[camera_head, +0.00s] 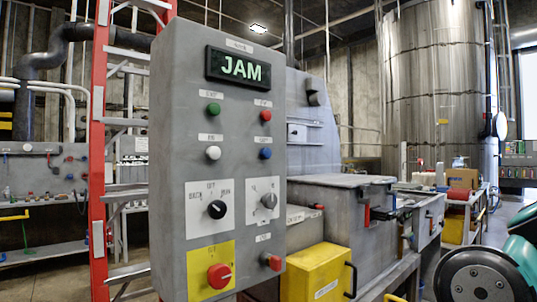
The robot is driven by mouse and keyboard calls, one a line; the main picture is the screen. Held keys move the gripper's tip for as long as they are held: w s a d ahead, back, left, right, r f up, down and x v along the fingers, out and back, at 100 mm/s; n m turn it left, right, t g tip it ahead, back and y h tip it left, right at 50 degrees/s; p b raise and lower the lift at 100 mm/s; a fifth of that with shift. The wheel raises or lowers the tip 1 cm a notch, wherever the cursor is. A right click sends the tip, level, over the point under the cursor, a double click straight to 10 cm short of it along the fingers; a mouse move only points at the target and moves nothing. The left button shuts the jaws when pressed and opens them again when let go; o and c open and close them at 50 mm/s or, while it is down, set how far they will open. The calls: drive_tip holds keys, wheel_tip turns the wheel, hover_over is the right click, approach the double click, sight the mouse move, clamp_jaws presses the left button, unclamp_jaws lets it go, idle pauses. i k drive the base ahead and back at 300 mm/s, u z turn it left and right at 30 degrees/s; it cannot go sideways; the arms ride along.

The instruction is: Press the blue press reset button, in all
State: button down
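The blue button (265,153) is a small round button on the front of a grey control panel (225,170). It sits in the right column, below a red button (265,115) and to the right of a white button (213,153). A green button (213,108) is above the white one. The display (240,68) at the top of the panel reads "JAM" in green letters. The small labels by the buttons are too blurred to read. Part of my arm shows at the lower right edge, apart from the panel. My gripper is not in view.
Lower on the panel are a black selector knob (217,209), a grey knob (269,201), a red knob (219,277) on a yellow plate and a red button (272,262). A red ladder (97,150) stands left. A yellow box (318,272) and grey machine (345,215) stand right.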

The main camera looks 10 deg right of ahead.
sight(266, 153)
drive_tip(key=u, duration=0.95)
drive_tip(key=i, duration=0.6)
drive_tip(key=z, duration=2.05)
